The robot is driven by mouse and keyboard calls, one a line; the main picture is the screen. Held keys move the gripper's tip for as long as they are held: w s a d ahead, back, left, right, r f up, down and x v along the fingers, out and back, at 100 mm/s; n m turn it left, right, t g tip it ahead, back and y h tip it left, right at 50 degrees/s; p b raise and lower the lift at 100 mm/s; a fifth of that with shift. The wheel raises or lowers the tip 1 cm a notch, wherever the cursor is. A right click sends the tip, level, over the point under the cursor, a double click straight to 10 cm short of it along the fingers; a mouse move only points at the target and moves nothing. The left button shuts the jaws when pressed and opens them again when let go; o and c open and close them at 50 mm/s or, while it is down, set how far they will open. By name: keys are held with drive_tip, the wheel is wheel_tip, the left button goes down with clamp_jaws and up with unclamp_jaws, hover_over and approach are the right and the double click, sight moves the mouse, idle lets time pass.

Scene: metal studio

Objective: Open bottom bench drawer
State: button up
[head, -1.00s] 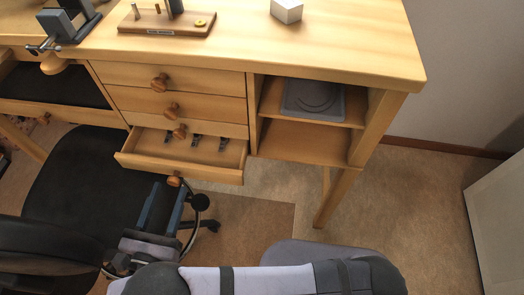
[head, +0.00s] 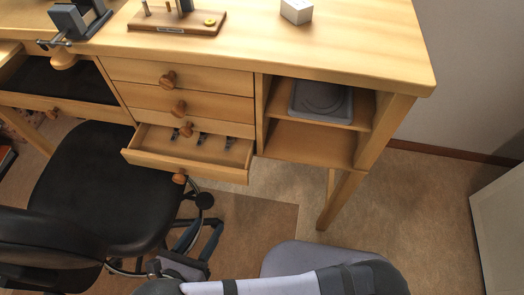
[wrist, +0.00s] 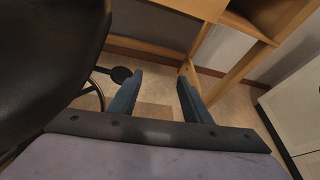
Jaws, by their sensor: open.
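The bottom bench drawer (head: 185,160) is pulled out from the wooden bench, its inside showing a few dark tools. Its round knob (head: 180,178) is on the front panel. My gripper (head: 200,236) is open and empty, below and in front of the drawer, apart from the knob. In the wrist view my gripper (wrist: 159,78) has its two blue fingers spread with nothing between them. The closed drawers above (head: 170,90) have wooden knobs.
A black chair (head: 100,185) stands close to the left of my gripper. An open shelf (head: 315,140) with a grey item (head: 320,102) is right of the drawers. Carpet (head: 265,220) lies clear below. A white cabinet (head: 500,225) is at the right.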

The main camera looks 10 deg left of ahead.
drive_tip(key=w+d+r+m+g+h+p, duration=0.3)
drive_tip(key=d+r+m+g+p, duration=0.15)
drive_tip(key=d+r, duration=0.45)
drive_tip(key=w+d+r+m+g+p, duration=0.1)
drive_tip(key=w+d+r+m+p, duration=0.1)
drive_tip(key=r, duration=0.3)
drive_tip(key=w+d+r+m+g+p, duration=0.1)
drive_tip(key=w+d+r+m+p, duration=0.1)
drive_tip(key=w+r, duration=0.2)
drive_tip(key=w+d+r+m+g+h+p, duration=0.1)
drive_tip(key=w+d+r+m+p, duration=0.1)
drive_tip(key=r, duration=0.3)
drive_tip(key=shift+w+d+r+m+p, duration=0.3)
drive_tip(key=shift+w+r+m+p, duration=0.15)
drive_tip(key=shift+w+m, duration=0.15)
